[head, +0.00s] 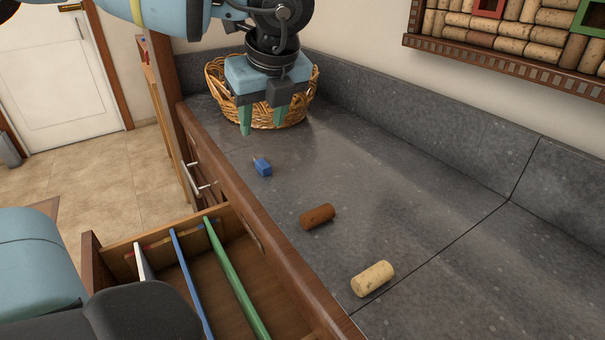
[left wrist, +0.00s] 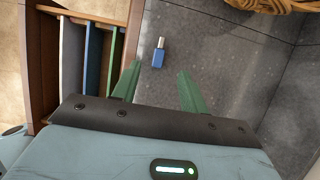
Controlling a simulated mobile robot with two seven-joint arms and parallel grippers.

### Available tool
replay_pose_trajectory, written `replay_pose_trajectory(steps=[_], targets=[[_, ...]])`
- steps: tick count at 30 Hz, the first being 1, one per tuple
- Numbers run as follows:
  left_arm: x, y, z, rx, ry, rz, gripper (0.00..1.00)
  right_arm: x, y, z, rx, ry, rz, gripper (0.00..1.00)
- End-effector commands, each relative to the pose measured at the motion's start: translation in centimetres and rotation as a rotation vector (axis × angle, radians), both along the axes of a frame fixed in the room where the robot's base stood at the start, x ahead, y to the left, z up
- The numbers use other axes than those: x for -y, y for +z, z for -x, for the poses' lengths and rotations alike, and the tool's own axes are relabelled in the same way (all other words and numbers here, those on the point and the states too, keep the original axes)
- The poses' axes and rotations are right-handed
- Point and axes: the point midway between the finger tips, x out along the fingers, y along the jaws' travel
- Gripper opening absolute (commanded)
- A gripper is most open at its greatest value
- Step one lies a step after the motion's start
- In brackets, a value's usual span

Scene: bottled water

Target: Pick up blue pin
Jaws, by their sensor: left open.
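The blue pin (head: 262,166) is a small blue block lying on the grey countertop, near the wooden front edge. In the left wrist view the blue pin (left wrist: 158,54) shows a pale metal end, and it lies just beyond the space between the fingertips. My left gripper (head: 263,125) has green fingers pointing down. It is open and empty, above the counter and behind the pin in the head view. The left gripper's green fingers (left wrist: 158,72) also show apart in the left wrist view. My right gripper is not in view.
A wicker basket (head: 215,82) stands behind the left gripper. A brown cork (head: 318,216) and a pale cork (head: 373,279) lie nearer on the counter. An open wooden drawer (head: 262,247) with coloured dividers juts out at the left. The right of the counter is clear.

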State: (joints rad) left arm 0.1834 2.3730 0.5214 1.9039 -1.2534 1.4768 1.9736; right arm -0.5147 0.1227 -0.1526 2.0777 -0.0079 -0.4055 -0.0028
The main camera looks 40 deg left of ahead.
Motion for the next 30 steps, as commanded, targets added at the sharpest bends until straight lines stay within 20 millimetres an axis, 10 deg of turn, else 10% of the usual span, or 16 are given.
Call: replay_pose_trajectory(steps=[30], targets=[[-1.6,-6.2,-0.5,-0.017,0.0,0.004,0.44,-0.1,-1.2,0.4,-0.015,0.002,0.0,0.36]])
